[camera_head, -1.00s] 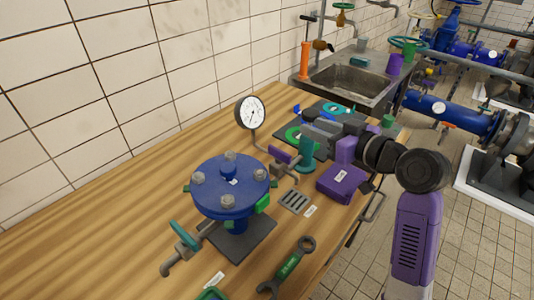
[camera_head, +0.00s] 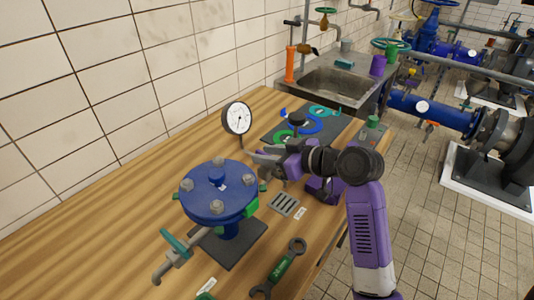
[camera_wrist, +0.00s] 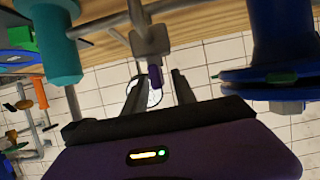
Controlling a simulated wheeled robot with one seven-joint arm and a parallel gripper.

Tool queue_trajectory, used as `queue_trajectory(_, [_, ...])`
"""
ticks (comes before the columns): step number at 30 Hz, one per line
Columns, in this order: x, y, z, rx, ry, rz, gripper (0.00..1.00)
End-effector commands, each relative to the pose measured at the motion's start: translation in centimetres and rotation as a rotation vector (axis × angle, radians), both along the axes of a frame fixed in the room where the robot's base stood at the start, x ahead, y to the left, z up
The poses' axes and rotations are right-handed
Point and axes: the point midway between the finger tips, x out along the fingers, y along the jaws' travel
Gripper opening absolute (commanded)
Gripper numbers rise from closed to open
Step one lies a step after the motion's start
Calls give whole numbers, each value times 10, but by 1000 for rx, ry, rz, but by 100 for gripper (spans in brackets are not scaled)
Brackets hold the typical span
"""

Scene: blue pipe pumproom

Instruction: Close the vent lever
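The vent lever, with a short purple handle (camera_wrist: 155,77), shows in the wrist view on a grey valve body (camera_wrist: 150,42). My gripper (camera_wrist: 157,88) is open, with one dark finger on each side of the purple handle and gaps visible. I cannot tell how deep the handle sits between the fingers. In the head view my gripper (camera_head: 262,160) is beside the gauge pipe, behind the blue flanged vessel, and hides most of the lever. The round pressure gauge (camera_head: 238,118) stands just beyond it and partly shows between the fingers in the wrist view.
The blue flanged vessel (camera_head: 219,192) stands close to my gripper, also at right in the wrist view (camera_wrist: 285,50). A teal cylinder (camera_wrist: 55,45) is at left there. A drain grate (camera_head: 284,204) and a wrench (camera_head: 279,268) lie on the wooden bench (camera_head: 110,210).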

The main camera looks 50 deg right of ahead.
Motion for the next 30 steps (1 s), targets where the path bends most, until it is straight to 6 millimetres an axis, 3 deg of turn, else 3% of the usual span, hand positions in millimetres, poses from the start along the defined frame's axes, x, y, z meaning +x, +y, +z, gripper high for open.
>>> queue_trajectory(7, [1, 0, 0, 0, -1, 0, 33])
queue_trajectory(12, [1, 0, 0, 0, -1, 0, 0])
queue_trajectory(23, [1, 1, 1, 0, -1, -18, 0])
queue_trajectory(30, [1, 2, 2, 0, 0, -123, 0])
